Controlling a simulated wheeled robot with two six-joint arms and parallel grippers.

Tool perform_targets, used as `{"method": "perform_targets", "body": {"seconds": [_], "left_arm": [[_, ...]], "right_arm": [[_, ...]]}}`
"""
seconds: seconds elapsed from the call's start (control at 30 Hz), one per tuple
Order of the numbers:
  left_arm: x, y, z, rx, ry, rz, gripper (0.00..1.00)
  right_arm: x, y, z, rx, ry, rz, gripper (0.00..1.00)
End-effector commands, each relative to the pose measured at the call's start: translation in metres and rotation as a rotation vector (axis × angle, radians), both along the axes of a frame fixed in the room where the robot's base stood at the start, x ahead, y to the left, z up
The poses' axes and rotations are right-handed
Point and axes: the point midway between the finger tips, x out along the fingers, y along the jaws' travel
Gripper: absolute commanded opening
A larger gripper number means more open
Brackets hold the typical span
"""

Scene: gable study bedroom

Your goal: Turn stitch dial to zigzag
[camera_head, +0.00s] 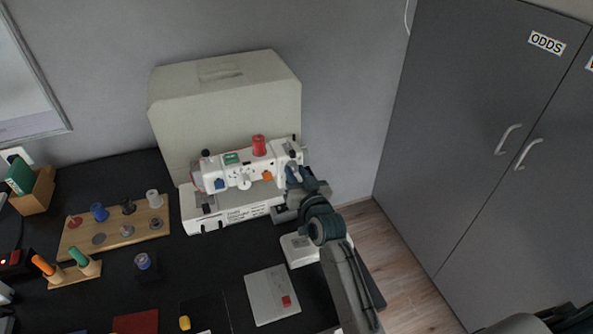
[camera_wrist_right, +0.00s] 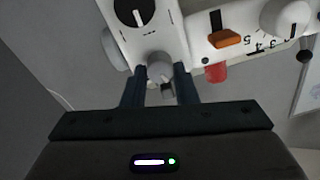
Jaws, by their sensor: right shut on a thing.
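A white sewing machine (camera_head: 235,175) stands on the black desk in front of its cover. My right gripper (camera_head: 293,172) reaches its right end. In the right wrist view my right gripper (camera_wrist_right: 160,76) is shut on a small grey round knob (camera_wrist_right: 158,68), with a finger on each side. A black dial with a white pointer line (camera_wrist_right: 128,10) sits on the same white face, apart from the fingers. An orange lever (camera_wrist_right: 228,40) and a white dial (camera_wrist_right: 285,16) beside a number scale are further right. I cannot read a zigzag mark. My left gripper is not in view.
A beige cover (camera_head: 225,100) stands behind the machine. A wooden spool rack (camera_head: 75,240) is at left. A white box-like item (camera_head: 300,248) and a grey booklet (camera_head: 268,297) lie in front. A grey cabinet (camera_head: 470,130) stands at right.

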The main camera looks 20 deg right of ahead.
Motion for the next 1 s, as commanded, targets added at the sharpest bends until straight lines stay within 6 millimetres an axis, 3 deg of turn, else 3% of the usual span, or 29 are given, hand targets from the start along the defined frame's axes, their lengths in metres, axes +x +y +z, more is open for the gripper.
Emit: {"method": "perform_targets", "body": {"seconds": [0.5, 1.0], "left_arm": [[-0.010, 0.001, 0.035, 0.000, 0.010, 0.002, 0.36], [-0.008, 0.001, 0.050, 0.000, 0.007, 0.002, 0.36]], "right_arm": [[0.000, -0.001, 0.003, 0.477, 0.018, 0.000, 0.03], [0.000, -0.001, 0.000, 0.811, 0.027, 0.001, 0.03]]}}
